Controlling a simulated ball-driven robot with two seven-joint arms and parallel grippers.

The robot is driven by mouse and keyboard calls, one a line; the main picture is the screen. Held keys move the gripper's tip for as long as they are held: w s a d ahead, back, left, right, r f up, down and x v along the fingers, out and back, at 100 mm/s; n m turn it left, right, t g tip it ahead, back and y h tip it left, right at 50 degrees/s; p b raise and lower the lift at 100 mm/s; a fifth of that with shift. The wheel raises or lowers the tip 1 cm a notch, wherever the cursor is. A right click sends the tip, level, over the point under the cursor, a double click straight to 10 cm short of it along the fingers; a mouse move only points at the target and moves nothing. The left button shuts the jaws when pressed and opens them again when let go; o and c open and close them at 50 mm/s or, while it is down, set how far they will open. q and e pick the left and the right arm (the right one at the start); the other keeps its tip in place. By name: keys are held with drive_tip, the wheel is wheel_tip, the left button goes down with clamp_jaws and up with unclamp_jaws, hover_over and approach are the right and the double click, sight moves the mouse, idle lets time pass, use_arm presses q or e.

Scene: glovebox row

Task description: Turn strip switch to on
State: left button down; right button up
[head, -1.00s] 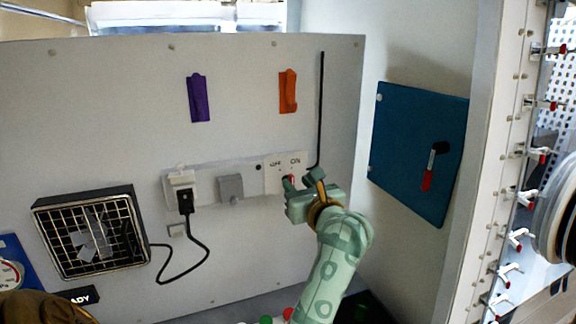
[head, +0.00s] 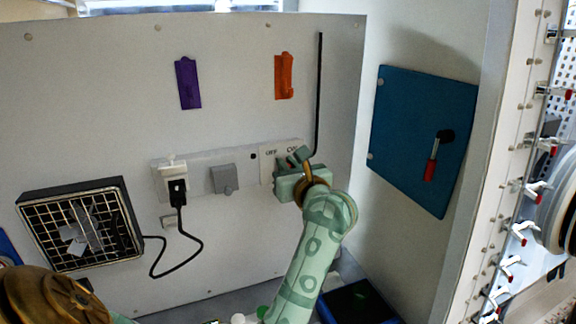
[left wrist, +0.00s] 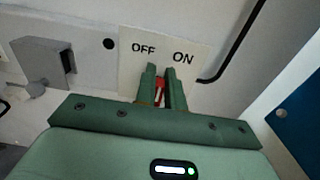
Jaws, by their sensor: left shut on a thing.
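The power strip (head: 206,175) runs across the pale panel, with a white switch plate (head: 266,164) marked OFF and ON at its right end. The plate also shows in the left wrist view (left wrist: 196,77). My left gripper (head: 296,160) is at this plate, its fingers partly covering it in the head view. In the left wrist view, its green fingers (left wrist: 161,88) are shut on the red switch lever (left wrist: 158,91), below the two labels. The fingers hide most of the lever, so its exact setting cannot be told. My right gripper is not in view.
A black plug (head: 178,192) sits in the strip's left socket, its cord leading to a caged fan (head: 80,225). A grey cover (head: 224,179) is left of the plate. A black rod (head: 319,95) and a blue panel with a red-handled lever (head: 423,120) are right.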

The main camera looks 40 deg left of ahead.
use_arm(q)
drive_tip(key=m+p, duration=0.2)
drive_tip(key=p, duration=0.1)
drive_tip(key=shift+w+d+r+m, duration=0.1)
drive_tip(key=shift+w+m, duration=0.15)
drive_tip(key=shift+m, duration=0.15)
drive_tip(key=shift+w+d+f+m+p, duration=0.1)
drive_tip(key=shift+w+f+m+p, duration=0.05)
drive_tip(key=shift+m+p, duration=0.65)
drive_tip(key=shift+w+d+f+m+p, duration=0.1)
drive_tip(key=shift+f+m+p, duration=0.05)
drive_tip(key=shift+m+p, duration=0.65)
drive_tip(key=c, duration=1.5)
unclamp_jaws()
drive_tip(key=shift+a, duration=0.1)
